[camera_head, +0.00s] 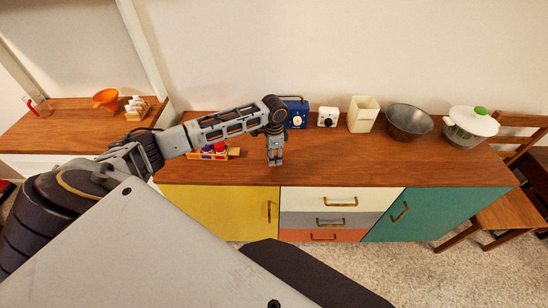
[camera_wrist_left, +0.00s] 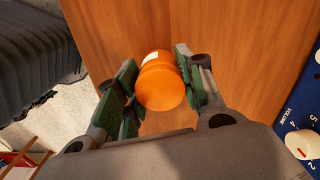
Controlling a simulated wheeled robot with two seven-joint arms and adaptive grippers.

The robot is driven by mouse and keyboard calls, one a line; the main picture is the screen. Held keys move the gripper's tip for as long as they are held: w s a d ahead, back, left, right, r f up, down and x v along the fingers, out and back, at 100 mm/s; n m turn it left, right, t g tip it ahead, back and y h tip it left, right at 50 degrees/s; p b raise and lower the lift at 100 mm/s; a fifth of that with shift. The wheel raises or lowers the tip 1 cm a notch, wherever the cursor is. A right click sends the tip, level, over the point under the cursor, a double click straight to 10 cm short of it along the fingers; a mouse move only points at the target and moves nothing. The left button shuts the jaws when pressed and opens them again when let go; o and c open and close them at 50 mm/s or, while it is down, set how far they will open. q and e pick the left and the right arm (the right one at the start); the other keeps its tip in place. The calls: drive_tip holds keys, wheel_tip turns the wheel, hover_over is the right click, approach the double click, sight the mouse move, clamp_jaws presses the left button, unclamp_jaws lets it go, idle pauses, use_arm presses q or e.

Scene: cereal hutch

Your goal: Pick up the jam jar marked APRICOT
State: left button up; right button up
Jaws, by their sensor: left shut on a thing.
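An orange jar (camera_wrist_left: 161,80) with a pale label patch on its side is between the fingers of my left gripper (camera_wrist_left: 158,88) in the left wrist view. The jar's marking cannot be read. The gripper is shut on it, over the wooden top of the hutch (camera_wrist_left: 210,30). In the head view my left gripper (camera_head: 275,160) points down at the middle of the hutch top, and the jar is not clearly visible there. A small wooden rack (camera_head: 234,152) with jars with red and purple lids (camera_head: 219,147) stands left of the gripper, partly behind my arm. My right gripper is not in view.
Behind my gripper stand a blue radio (camera_head: 298,113) and a white box-shaped item (camera_head: 327,117). A cream container (camera_head: 362,114), metal bowl (camera_head: 409,122) and salad spinner (camera_head: 470,125) follow rightward. The top's front right is clear. An orange funnel (camera_head: 106,98) stands on the left counter.

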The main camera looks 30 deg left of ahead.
use_arm(q)
drive_tip(key=shift+r, duration=0.1)
drive_tip(key=shift+r, duration=4.95)
